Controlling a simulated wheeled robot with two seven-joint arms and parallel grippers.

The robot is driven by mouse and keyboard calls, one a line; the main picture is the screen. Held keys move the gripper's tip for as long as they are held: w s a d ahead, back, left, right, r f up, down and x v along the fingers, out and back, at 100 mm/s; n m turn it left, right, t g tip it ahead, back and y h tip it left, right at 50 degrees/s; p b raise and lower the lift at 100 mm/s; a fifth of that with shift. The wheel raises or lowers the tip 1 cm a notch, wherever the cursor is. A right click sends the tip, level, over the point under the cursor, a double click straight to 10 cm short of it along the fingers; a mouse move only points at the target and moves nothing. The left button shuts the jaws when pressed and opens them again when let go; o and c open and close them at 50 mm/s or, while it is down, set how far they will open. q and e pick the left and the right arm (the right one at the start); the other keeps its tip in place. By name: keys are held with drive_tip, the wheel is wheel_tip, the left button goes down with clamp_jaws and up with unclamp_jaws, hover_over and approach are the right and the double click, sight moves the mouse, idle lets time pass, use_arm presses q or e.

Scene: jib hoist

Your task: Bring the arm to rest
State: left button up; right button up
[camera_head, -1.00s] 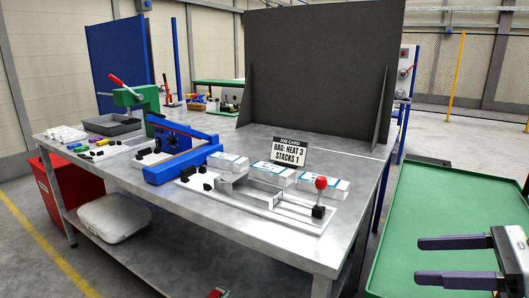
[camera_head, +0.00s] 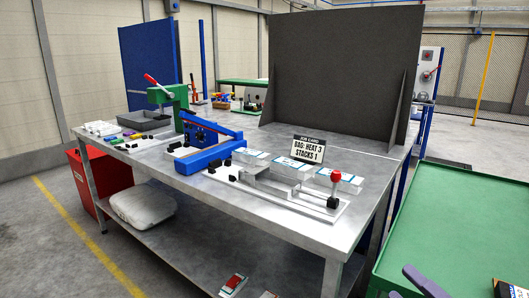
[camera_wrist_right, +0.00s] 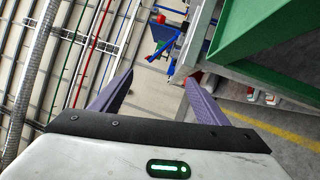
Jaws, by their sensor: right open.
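My right gripper (camera_head: 402,283) shows only in part at the bottom right of the head view, low beside the green-topped table. In the right wrist view, its two purple fingers (camera_wrist_right: 159,78) stand apart with nothing between them. The fingers point toward floor and furniture in a tilted view. My left gripper is in neither view.
A metal workbench (camera_head: 270,215) fills the middle, with a blue device (camera_head: 205,155), a green press (camera_head: 170,95), a white-based fixture and a job card (camera_head: 307,149) on it. A green table (camera_head: 450,230) stands close by at right. A red bin (camera_head: 105,180) stands left.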

drive_tip(key=s+a+f+m+g+h, duration=0.1)
drive_tip(key=s+f+m+h, duration=0.15)
drive_tip(key=f+m, duration=0.4)
drive_tip(key=s+f+m+h, duration=0.1)
drive_tip(key=f+m+h, duration=0.3)
drive_tip(key=f+m, duration=0.25)
drive_tip(key=s+a+f+m+g+p, duration=0.1)
drive_tip(key=s+a+f+m+g, duration=0.7)
drive_tip(key=s+f, duration=0.7)
drive_tip(key=a+m, duration=0.2)
drive_tip(key=a, duration=0.1)
drive_tip(key=shift+s+a+h, duration=0.25)
drive_tip(key=shift+s+h, duration=0.1)
drive_tip(key=shift+s, duration=0.05)
drive_tip(key=shift+c, duration=0.3)
